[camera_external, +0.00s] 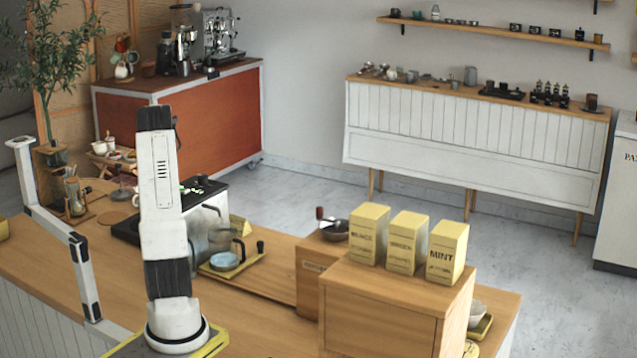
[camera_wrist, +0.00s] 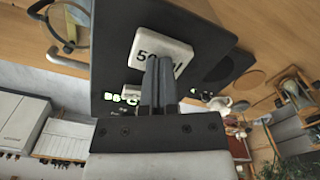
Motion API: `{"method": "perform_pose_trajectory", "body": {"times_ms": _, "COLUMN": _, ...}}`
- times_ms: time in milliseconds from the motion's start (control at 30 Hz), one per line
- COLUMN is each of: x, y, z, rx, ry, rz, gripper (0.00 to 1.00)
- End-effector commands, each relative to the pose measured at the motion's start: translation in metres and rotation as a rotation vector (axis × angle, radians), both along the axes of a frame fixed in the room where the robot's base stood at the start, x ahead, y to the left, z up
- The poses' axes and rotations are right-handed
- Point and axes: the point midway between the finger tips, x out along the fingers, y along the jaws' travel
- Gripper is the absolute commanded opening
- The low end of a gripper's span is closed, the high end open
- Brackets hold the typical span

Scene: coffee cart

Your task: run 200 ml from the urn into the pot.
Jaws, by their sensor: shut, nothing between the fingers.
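The urn (camera_external: 205,198) is a black and silver box on the counter, partly hidden behind my arm in the external view. In the wrist view its dark face (camera_wrist: 112,30) carries a white button (camera_wrist: 178,42) marked with a 50 and partly hidden letters, and a green lit display (camera_wrist: 122,98). My gripper (camera_wrist: 158,62) is shut and empty, its fingertips in front of the button. I cannot tell whether they touch it. The pot (camera_external: 222,240) looks like clear glass with a dark handle, beside the urn. Part of it shows at the wrist view's upper left (camera_wrist: 72,28).
Yellow tins (camera_external: 407,242) stand on a wooden box (camera_external: 380,305) at the right. The wooden counter (camera_external: 60,262) has clear room at the left.

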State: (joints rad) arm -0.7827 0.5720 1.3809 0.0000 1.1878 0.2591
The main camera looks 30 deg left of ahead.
Motion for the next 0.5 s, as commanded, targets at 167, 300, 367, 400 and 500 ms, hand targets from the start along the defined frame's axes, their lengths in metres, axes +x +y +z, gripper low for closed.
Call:
{"method": "perform_pose_trajectory", "body": {"times_ms": 167, "x": -0.0003, "y": -0.0001, "z": -0.0036, "rx": 0.0, "ry": 0.001, "rz": 0.0, "gripper": 0.0}}
{"method": "perform_pose_trajectory", "body": {"times_ms": 300, "x": -0.0002, "y": -0.0002, "z": -0.0049, "rx": -0.001, "ry": 0.002, "rz": 0.0, "gripper": 0.0}}
{"method": "perform_pose_trajectory", "body": {"times_ms": 367, "x": -0.0002, "y": -0.0002, "z": -0.005, "rx": -0.001, "ry": 0.002, "rz": 0.0, "gripper": 0.0}}
{"method": "perform_pose_trajectory", "body": {"times_ms": 400, "x": -0.0002, "y": -0.0002, "z": -0.0049, "rx": -0.001, "ry": 0.002, "rz": 0.0, "gripper": 0.0}}
{"method": "perform_pose_trajectory", "body": {"times_ms": 500, "x": -0.0002, "y": -0.0002, "z": -0.0042, "rx": -0.001, "ry": 0.002, "rz": 0.0, "gripper": 0.0}}
